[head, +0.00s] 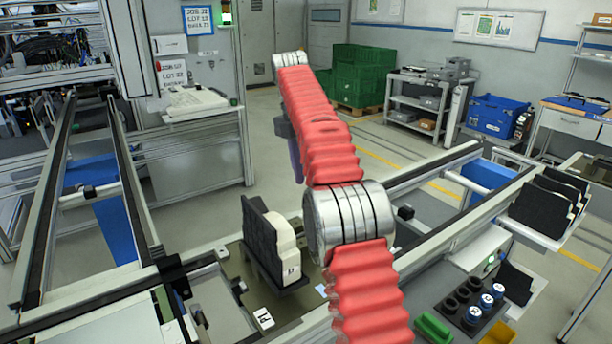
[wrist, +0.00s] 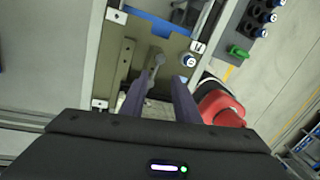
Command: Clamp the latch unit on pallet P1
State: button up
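A unit with a black upright plate and a cream block (head: 285,245) stands on the olive-brown pallet (head: 238,265) in the head view; I take it for the latch unit. My gripper (wrist: 160,79) points down with its two purple fingers apart and nothing visibly held. In the head view its purple finger (head: 296,163) shows above and behind the unit, partly hidden by my red-sleeved arm. In the wrist view, a grey round-ended part (wrist: 158,62) lies on the pallet plate (wrist: 180,22) just beyond the fingertips. Contact cannot be told.
Conveyor rails (head: 440,170) run beside the pallet. At right are a black tray (head: 452,306) with blue-topped cylinders, a green part (head: 433,328) and a rack of black plates (head: 548,205). Green crates (head: 358,75) stand at the back.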

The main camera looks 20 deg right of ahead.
jog(key=shift+s+a+r+m, duration=0.15)
jog(key=shift+s+r+m, duration=0.25)
jog(key=shift+r, duration=0.2)
jog(key=c, duration=0.3)
jog(key=s+r+m, duration=0.1)
jog(key=s, duration=0.1)
jog(key=s+a+r+m+t, duration=0.1)
jog(key=s+m, duration=0.1)
jog(key=s+a+r+m+t, duration=0.1)
jog(key=s+r+m, duration=0.1)
grip_shut()
jog(key=s+a+m+t, duration=0.2)
jog(key=s+m, duration=0.4)
jog(key=s, duration=0.4)
jog(key=s+a+f+m+t, duration=0.1)
jog(key=s+f+m, duration=0.5)
jog(key=s, duration=0.3)
jog(key=s+a+f+m+t+y, duration=0.1)
jog(key=s+a+f+m+t, duration=0.1)
jog(key=s+f+m, duration=0.3)
jog(key=s+f, duration=0.3)
jog(key=s, duration=0.2)
jog(key=shift+m+t, duration=0.3)
jog(key=shift+m, duration=0.1)
jog(key=shift+a+f, duration=0.1)
